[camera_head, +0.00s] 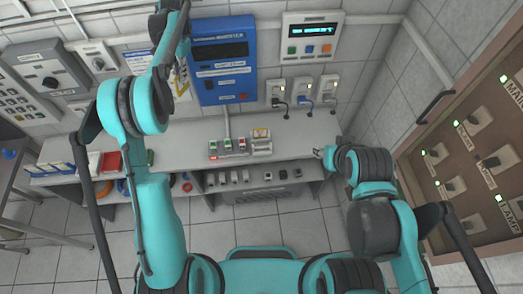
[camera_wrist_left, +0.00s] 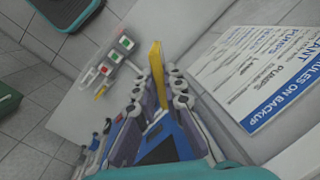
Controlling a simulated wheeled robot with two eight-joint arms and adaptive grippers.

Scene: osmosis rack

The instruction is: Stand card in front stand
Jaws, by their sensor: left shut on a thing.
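A yellow card (camera_wrist_left: 156,62) shows nearly edge-on in the left wrist view. My left gripper (camera_wrist_left: 157,88) is shut on it, with one finger on each side. In the head view my left arm reaches up in front of the back wall, and its fingers are hard to make out behind the arm. Small stands with red and green tops (camera_head: 228,147) are in a row on the bench; they also show in the left wrist view (camera_wrist_left: 115,55), apart from the card. I cannot tell which is the front stand. My right gripper (camera_head: 322,153) is near the bench's right end, its fingers unclear.
The bench (camera_head: 185,132) has bare room left of the stands. A blue panel (camera_head: 222,80) and several sockets are on the wall. A text board (camera_wrist_left: 265,70) is close on the right in the left wrist view.

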